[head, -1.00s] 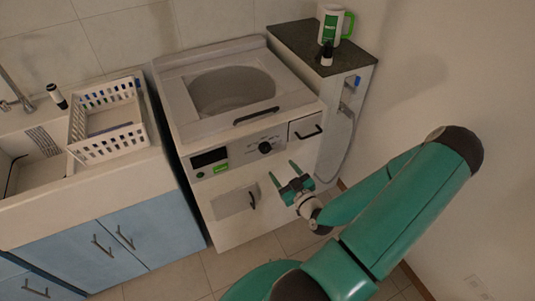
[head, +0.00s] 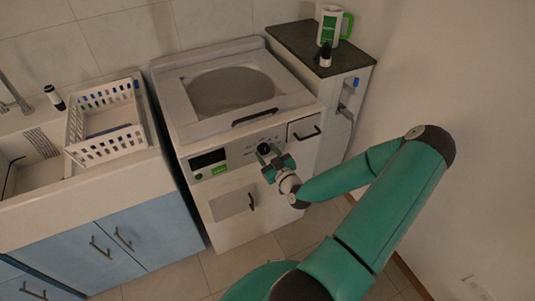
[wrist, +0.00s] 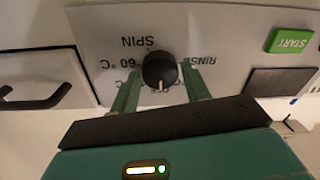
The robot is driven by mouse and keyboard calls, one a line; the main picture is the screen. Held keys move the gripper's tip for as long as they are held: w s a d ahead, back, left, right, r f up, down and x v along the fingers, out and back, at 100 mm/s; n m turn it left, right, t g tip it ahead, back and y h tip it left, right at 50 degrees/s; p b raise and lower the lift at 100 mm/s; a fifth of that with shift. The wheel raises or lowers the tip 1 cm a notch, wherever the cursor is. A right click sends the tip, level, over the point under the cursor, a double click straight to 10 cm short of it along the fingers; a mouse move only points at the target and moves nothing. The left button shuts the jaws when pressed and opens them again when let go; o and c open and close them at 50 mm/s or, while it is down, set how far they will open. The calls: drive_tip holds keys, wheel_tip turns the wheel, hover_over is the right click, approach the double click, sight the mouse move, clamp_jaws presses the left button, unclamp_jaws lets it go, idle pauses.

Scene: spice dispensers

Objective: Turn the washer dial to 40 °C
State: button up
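The washer dial (head: 264,148) is a round black knob on the white washer's front panel. In the wrist view the dial (wrist: 160,70) appears upside down, its white pointer mark toward the bottom of the picture. Inverted labels around it read SPIN, 60 °C and RINSE; others are hidden by my gripper. My gripper (head: 271,162) is at the panel, just below the dial. In the wrist view my gripper (wrist: 161,76) has its green fingers apart, one on each side of the dial, with a gap visible at the left finger. Contact at the right finger cannot be told.
A green START button (wrist: 289,40) and dark display (head: 208,159) share the panel. A drawer handle (head: 307,134) is right of the dial, and a door handle (head: 251,201) is below. A counter with a white basket (head: 104,145) stands left; a cabinet with a mug (head: 331,25) stands right.

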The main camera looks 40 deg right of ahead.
drive_tip(key=c, duration=0.5)
drive_tip(key=shift+c, duration=0.2)
drive_tip(key=shift+m, duration=0.4)
drive_tip(key=m, duration=0.4)
drive_tip(key=shift+m, duration=0.3)
drive_tip(key=m, duration=0.4)
drive_tip(key=shift+f, duration=0.1)
drive_tip(key=shift+m, duration=0.4)
drive_tip(key=o, duration=1)
drive_tip(key=shift+s, duration=0.15)
